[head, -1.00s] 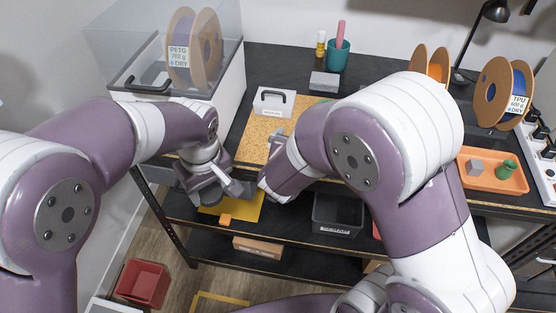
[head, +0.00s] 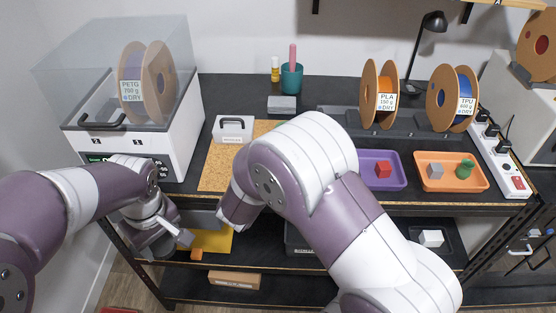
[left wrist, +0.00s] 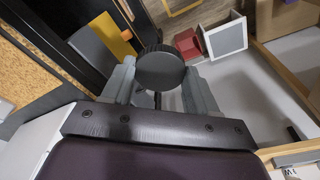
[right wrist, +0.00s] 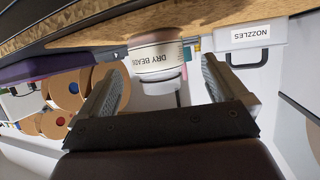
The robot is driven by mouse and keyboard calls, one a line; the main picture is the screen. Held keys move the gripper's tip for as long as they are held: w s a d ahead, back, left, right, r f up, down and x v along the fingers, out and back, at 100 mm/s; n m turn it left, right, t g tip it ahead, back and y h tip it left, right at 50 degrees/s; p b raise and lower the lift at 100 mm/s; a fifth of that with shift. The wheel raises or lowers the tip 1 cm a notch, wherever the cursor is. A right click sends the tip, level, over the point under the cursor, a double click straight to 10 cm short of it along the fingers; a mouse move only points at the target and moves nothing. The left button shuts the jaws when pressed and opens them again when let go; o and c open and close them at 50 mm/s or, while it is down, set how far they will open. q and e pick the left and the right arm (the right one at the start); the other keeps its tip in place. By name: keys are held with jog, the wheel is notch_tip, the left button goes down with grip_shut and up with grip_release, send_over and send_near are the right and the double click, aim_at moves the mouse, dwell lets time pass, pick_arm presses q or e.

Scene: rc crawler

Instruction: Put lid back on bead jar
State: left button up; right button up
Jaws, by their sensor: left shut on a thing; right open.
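My left gripper (head: 168,240) is low at the left, in front of the bench edge. In the left wrist view, it is shut on a dark round lid (left wrist: 160,70). The bead jar (right wrist: 155,58), with a white "DRY BEADS" label, shows in the right wrist view by the wood-coloured mat. My right gripper (right wrist: 165,73) is open, with the jar ahead between its finger lines; I cannot tell whether they touch it. In the head view, my right arm hides the jar and most of the right gripper.
A nozzles box (head: 233,129) stands on the cork mat (head: 216,168). A spool dryer (head: 150,150) is at the left. A purple tray (head: 399,182) and an orange tray (head: 450,185) lie to the right. A lower shelf holds a yellow sheet (head: 212,241).

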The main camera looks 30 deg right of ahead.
jog(key=shift+w+d, duration=0.1)
jog(key=shift+d, duration=0.05)
jog(key=x, duration=0.5)
jog(key=shift+d+f, duration=0.15)
jog(key=shift+f, duration=0.2)
jog(key=c, duration=1.1)
